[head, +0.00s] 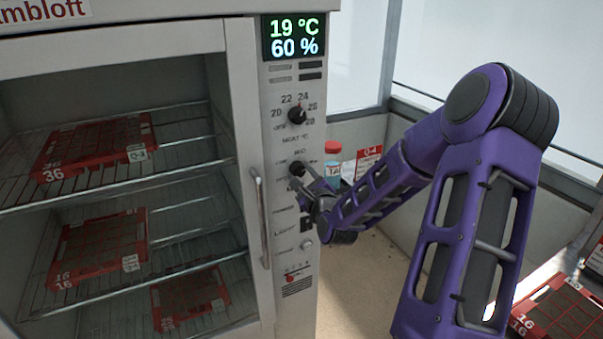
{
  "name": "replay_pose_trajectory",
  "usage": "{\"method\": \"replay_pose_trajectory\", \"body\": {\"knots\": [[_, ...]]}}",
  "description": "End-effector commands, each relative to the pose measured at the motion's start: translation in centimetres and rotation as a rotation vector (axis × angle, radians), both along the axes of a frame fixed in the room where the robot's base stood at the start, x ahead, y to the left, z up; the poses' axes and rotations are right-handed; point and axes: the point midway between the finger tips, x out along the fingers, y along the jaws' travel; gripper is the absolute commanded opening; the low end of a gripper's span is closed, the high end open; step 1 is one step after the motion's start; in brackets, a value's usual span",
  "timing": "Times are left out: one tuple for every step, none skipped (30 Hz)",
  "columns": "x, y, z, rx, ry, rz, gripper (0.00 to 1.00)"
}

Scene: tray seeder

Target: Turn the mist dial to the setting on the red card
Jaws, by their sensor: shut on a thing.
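The mist dial (296,168) is a dark round knob on the cabinet's grey control panel, below the heat dial. My gripper (301,177) reaches it from the lower right and is shut on it. The fingers and wrist cover part of the dial and the marks on its right and lower sides. A small mark stands above it, but its pointer direction cannot be told. A red and white card (369,157) marked Q-4 stands behind my forearm, right of the panel. Its smaller text is too small to read, and its lower part is hidden.
The heat dial (297,115) sits above, under a display (294,37) reading 19 °C and 60 %. Switches and a red slider (291,278) are lower on the panel. A door handle (261,217) stands left. A red-capped bottle (333,161) is close behind the gripper.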

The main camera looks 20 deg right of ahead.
Motion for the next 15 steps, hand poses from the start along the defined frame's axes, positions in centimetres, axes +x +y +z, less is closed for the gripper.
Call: {"method": "replay_pose_trajectory", "body": {"knots": [[-0.01, -0.06, 0.03, 0.031, 0.001, -0.001, 0.0], [-0.02, -0.08, 0.04, 0.049, 0.002, -0.001, 0.0], [-0.02, -0.1, 0.06, 0.072, 0.001, -0.002, 0.0], [-0.01, -0.08, 0.07, 0.087, 0.002, -0.001, 0.0], [0.0, -0.07, 0.06, 0.102, 0.002, -0.001, 0.0], [-0.01, -0.07, 0.04, 0.118, 0.004, -0.001, 0.0], [-0.01, -0.07, 0.04, 0.13, 0.004, -0.001, 0.0], [-0.01, -0.07, 0.05, 0.142, 0.004, -0.001, 0.0], [0.01, -0.06, 0.07, 0.155, 0.005, -0.001, 0.0], [0.01, -0.06, 0.07, 0.163, 0.004, -0.001, 0.0], [0.01, -0.06, 0.07, 0.17, 0.005, -0.001, 0.0], [0.01, -0.05, 0.06, 0.179, 0.005, -0.001, 0.0], [0.01, -0.05, 0.06, 0.184, 0.005, 0.0, 0.0], [0.01, -0.05, 0.06, 0.188, 0.006, 0.0, 0.0], [0.02, -0.03, 0.06, 0.192, 0.006, -0.001, 0.0]]}}
